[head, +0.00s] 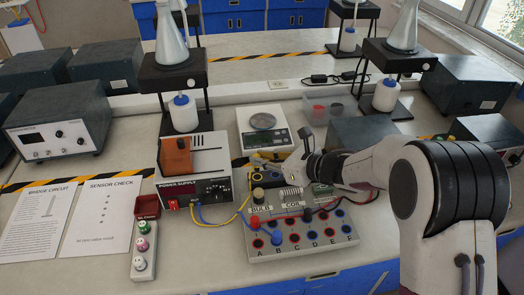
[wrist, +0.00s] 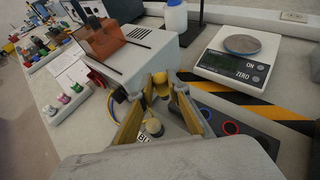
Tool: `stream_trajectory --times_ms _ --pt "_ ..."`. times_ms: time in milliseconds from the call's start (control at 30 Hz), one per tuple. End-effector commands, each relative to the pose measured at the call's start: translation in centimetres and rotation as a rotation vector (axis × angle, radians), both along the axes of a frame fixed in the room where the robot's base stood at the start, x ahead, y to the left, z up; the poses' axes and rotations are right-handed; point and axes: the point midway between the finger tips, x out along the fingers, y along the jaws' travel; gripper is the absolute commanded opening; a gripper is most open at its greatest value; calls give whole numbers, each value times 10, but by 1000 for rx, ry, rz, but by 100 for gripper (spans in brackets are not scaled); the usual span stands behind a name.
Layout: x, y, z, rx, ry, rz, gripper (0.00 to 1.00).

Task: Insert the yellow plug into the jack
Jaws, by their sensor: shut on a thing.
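My gripper (wrist: 168,84) is shut on the yellow plug (wrist: 161,91) in the wrist view. In the head view my gripper (head: 256,164) is over the back left of the grey jack board (head: 262,251), near the bulb post (head: 258,195). The yellow cable (head: 236,214) loops from the power supply up towards the gripper. The board has two rows of ringed jacks, with columns lettered A to F. A blue plug (head: 277,237) stands at column B. The plug's tip is hard to make out, and the gripper and arm cover part of the board's back.
The power supply (head: 206,192) stands left of the board, with the blue cable (head: 212,225) running to it. A scale (head: 284,139) is behind the gripper. Colored knobs (head: 142,244) and paper sheets (head: 95,222) lie at the left. Yellow-black tape crosses the bench.

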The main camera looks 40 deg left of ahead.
Motion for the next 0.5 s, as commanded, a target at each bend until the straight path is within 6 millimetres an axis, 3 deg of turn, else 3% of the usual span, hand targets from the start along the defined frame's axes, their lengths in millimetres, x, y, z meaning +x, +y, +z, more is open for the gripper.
stream_trajectory --times_ms 500 --pt "-58 -46 -4 0 2 115 0"
